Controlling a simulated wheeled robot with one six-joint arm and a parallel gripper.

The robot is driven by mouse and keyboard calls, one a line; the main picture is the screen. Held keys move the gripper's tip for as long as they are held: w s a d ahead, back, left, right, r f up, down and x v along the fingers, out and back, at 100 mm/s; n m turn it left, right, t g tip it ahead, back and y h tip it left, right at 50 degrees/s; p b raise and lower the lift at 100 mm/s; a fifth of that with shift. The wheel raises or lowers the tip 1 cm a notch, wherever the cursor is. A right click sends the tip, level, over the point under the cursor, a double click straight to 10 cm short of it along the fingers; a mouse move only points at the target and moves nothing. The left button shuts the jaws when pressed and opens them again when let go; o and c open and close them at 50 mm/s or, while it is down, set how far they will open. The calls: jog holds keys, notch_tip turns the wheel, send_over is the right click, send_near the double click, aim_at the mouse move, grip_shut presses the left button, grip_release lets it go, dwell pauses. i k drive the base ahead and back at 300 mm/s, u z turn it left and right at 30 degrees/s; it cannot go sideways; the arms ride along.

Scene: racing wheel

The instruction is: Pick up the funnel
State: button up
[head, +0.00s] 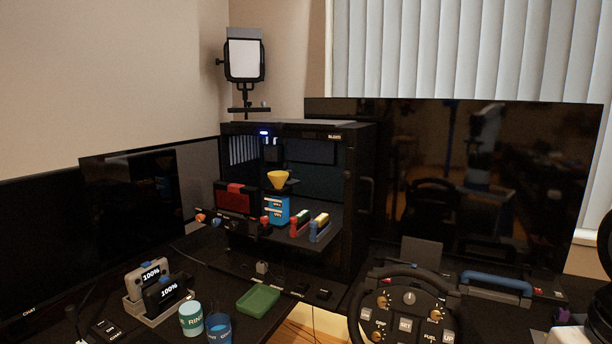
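The yellow funnel (278,179) shows in the head view, left of the middle. It looks upright, wide mouth up, on top of a blue container (277,209) with a dark top. The container stands at the open front of a black cabinet-like machine (357,210). The funnel's lower spout is hidden. My gripper cannot be made out in this view, and nothing is touching the funnel.
A red and black case (236,199) is left of the container; small coloured tools (319,228) are right. A steering wheel (407,312), green tray (258,300), cups (190,318) and charger dock (157,290) are nearer. Large dark screens (480,180) flank the machine.

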aim_at(278, 178)
jog(key=u, duration=0.35)
jog(key=i, duration=1)
jog(key=u, duration=0.75)
